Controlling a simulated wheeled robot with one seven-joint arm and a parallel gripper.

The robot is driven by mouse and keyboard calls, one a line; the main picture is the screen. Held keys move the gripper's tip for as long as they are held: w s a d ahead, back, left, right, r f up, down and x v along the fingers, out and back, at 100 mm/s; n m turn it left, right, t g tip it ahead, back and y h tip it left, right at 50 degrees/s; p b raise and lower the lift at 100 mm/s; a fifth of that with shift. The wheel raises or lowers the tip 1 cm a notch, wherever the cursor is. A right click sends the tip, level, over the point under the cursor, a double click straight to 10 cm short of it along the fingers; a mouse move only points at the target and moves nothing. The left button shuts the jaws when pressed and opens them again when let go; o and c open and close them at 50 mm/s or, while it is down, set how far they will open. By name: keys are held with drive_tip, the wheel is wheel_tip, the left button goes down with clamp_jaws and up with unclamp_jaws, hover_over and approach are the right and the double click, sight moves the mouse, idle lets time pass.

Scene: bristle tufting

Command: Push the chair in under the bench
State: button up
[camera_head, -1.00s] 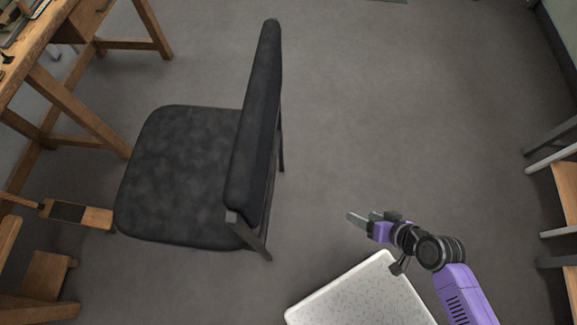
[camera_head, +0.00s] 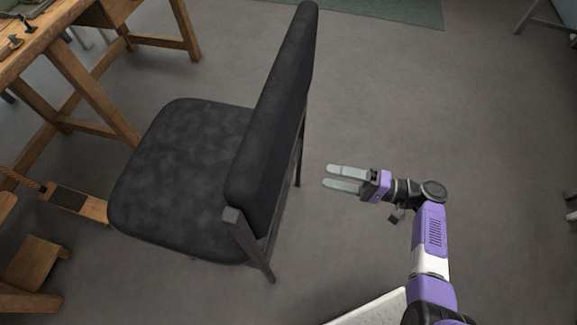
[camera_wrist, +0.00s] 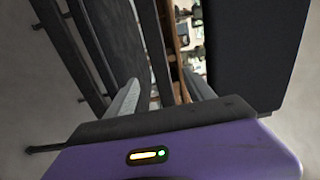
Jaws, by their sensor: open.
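The dark grey chair (camera_head: 180,165) stands on the floor with its seat towards the wooden bench (camera_head: 85,85) on the left and its backrest (camera_head: 275,120) on the right. The seat is outside the bench legs in the head view. My gripper (camera_head: 328,177) is open and empty, to the right of the backrest and pointing at it, with a gap between. In the wrist view my fingers (camera_wrist: 163,92) point towards the dark chair frame (camera_wrist: 165,45). The backrest (camera_wrist: 245,50) fills the upper right there.
A wooden piece with a dark panel (camera_head: 72,202) lies left of the seat, near another wooden stand (camera_head: 35,265). A green mat (camera_head: 400,10) lies at the back.

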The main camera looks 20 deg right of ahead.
drive_tip(key=x, duration=1.3)
drive_tip(key=shift+w+a, duration=0.25)
drive_tip(key=shift+a, duration=0.1)
drive_tip(key=shift+c, duration=0.2)
clamp_jaws()
drive_tip(key=shift+r, duration=0.15)
idle(0.4)
